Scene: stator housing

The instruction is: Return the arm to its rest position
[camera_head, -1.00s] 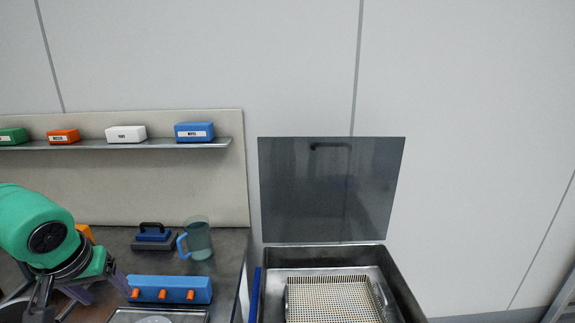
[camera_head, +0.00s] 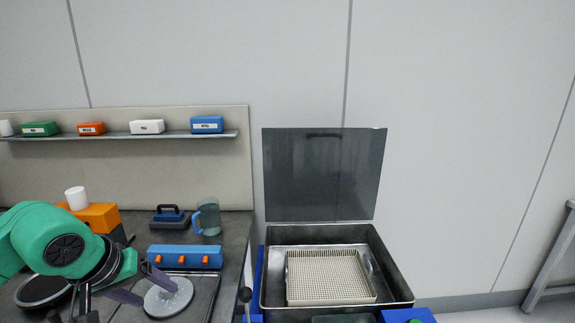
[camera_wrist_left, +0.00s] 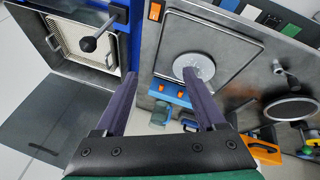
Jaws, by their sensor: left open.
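My left arm is green and comes in from the left over the workbench. Its left gripper (camera_head: 142,288) has purple fingers spread apart and empty; in the left wrist view the gap (camera_wrist_left: 160,80) lies over the bench and its blue block. A round grey disc (camera_head: 168,298) sits on a tray on the bench, close to the fingertips. In the left wrist view the right-hand finger covers part of the disc (camera_wrist_left: 186,62). My right gripper is not in view.
A blue block with orange knobs (camera_head: 185,256), a jug (camera_head: 209,217) and a blue-handled tool (camera_head: 170,217) stand behind the disc. A metal basin (camera_head: 390,280) with a perforated basket (camera_head: 330,278) and raised lid (camera_head: 322,175) is right of the bench. A shelf (camera_head: 120,135) holds several boxes.

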